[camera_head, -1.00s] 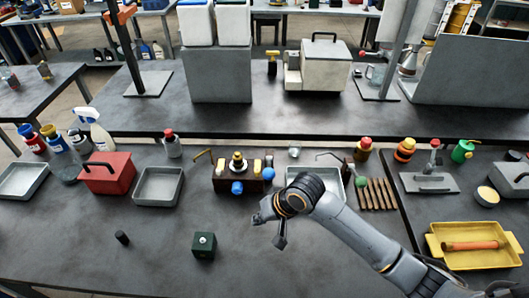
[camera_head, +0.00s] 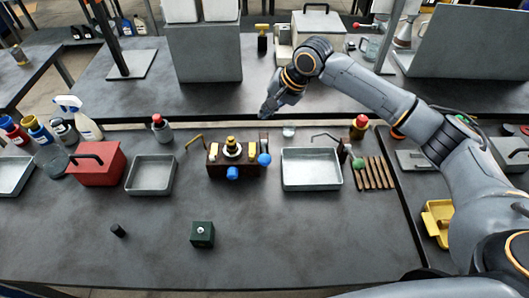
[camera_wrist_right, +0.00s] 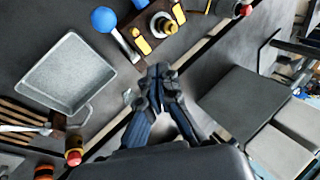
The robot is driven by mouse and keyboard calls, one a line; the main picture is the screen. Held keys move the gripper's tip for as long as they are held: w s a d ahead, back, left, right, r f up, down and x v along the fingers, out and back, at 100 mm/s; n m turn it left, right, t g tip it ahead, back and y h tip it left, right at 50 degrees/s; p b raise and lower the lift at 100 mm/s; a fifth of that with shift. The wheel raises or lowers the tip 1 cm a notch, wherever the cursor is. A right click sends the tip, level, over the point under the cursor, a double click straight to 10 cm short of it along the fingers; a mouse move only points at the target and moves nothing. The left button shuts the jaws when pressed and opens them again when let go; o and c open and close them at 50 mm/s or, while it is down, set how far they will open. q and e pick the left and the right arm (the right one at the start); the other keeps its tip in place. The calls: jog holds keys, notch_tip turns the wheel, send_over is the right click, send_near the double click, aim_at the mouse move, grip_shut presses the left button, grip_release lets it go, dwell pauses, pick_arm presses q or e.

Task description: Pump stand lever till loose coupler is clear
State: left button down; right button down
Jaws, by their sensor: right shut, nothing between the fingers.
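A dark brown stand (camera_head: 222,169) with a brass fitting (camera_head: 231,147) and yellow blocks is on the near table. A lever ending in a blue ball (camera_head: 264,159) is at its right side, and a second blue knob (camera_head: 232,173) is at its front. My right gripper (camera_head: 269,106) is raised beyond the stand, up and to its right, apart from the lever. In the right wrist view, its fingers (camera_wrist_right: 159,73) are shut and empty; the lever's blue ball (camera_wrist_right: 104,19) is to their upper left. I cannot tell which part is the loose coupler. My left gripper is out of view.
A grey tray (camera_head: 311,184) is right of the stand, another tray (camera_head: 151,187) left, near a red box (camera_head: 97,178). A small black cylinder (camera_head: 118,230) and a dark green box (camera_head: 202,241) are in front. The front middle of the table is mostly clear.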

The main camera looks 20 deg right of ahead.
aim_at(269, 161)
jog(key=f+b, duration=0.2)
jog(key=s+f+b, duration=0.1)
jog(key=f+b, duration=0.1)
jog(key=b, duration=0.1)
jog(key=s+f+b, duration=0.1)
jog(key=f+b, duration=0.1)
jog(key=b, duration=0.1)
jog(key=shift+s+a+f, duration=0.1)
jog(key=shift+s+a, duration=0.1)
jog(key=shift+a, duration=0.15)
jog(key=shift+s+f+p, duration=0.1)
jog(key=shift+s+p, duration=0.1)
jog(key=shift+p, duration=0.2)
jog(key=shift+s+a+f, duration=0.15)
jog(key=shift+s+f, duration=0.25)
jog(key=shift+f, duration=0.35)
jog(key=shift+s+f+p, duration=0.15)
jog(key=shift+f+p, duration=0.2)
jog(key=shift+p, duration=0.15)
jog(key=shift+s+a+f, duration=0.15)
jog(key=shift+s+f, duration=0.25)
jog(key=shift+f, duration=0.5)
jog(key=shift+s+a+f, duration=0.1)
jog(key=shift+s+f, duration=0.3)
jog(key=shift+f, duration=0.45)
jog(key=shift+s+a+f, duration=0.15)
jog(key=shift+s+f, duration=0.25)
jog(key=shift+f, duration=0.5)
dwell(2.5)
